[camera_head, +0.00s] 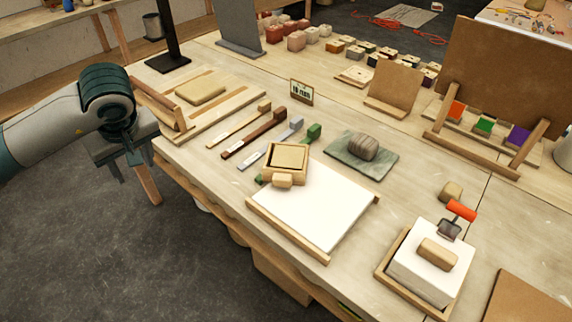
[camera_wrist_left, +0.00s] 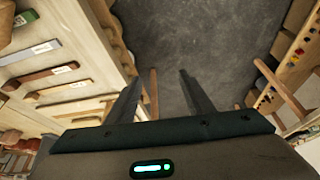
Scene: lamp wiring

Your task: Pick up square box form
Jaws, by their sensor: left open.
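The square box form looks to be the small square wooden frame (camera_head: 287,160) near the middle of the table in the head view. It lies at the back left edge of a white sheet on a wooden board (camera_head: 318,205), with a small wooden block (camera_head: 283,181) at its front. My left gripper (camera_head: 136,168) is open and empty, off the table's left edge and well left of the frame. In the left wrist view its two fingers (camera_wrist_left: 160,88) stand apart over the grey floor. I cannot make out the frame in that view. My right gripper is not in view.
Several long-handled tools (camera_head: 255,137) lie between my left gripper and the frame. A grey slab with a stone (camera_head: 362,147) is to the frame's right. A white block in a wooden tray (camera_head: 431,262) stands at the front right. A wooden rack (camera_head: 158,106) is near my arm.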

